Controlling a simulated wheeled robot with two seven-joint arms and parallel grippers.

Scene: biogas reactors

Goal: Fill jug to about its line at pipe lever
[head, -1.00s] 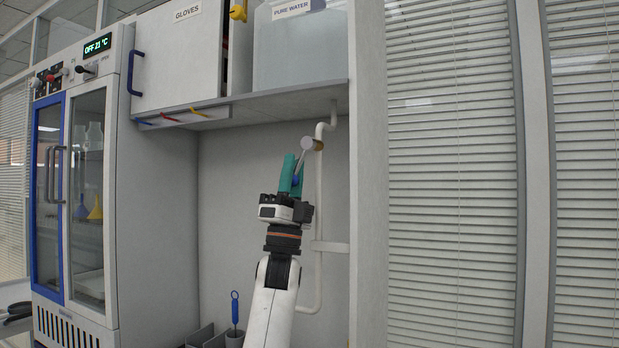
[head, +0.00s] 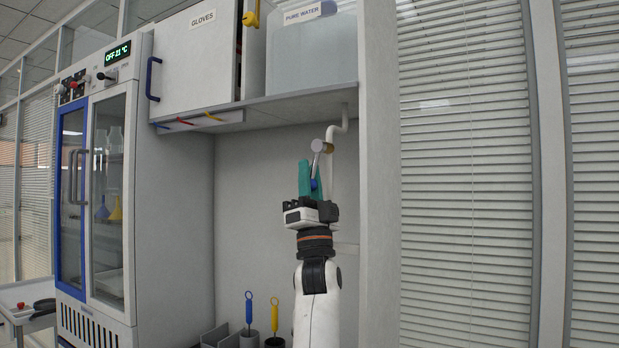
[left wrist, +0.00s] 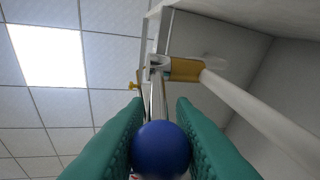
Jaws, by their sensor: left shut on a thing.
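The pipe lever (head: 317,160) is a grey handle on the white pipe (head: 339,175) under the cabinet shelf. It hangs down, and its blue ball knob (left wrist: 160,149) is between the teal fingers in the left wrist view. My left gripper (head: 309,179) points up and is shut on that knob. The brass valve fitting (left wrist: 184,69) joins the pipe just above. My arm hides part of the pipe. The jug is not seen in either view. My right gripper is not in view.
A clear tank labelled pure water (head: 311,52) stands on the shelf above. A glass-door cabinet (head: 95,190) stands at the left. Blue and yellow handled tools (head: 248,309) stand in holders below. Window blinds (head: 465,180) fill the right side.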

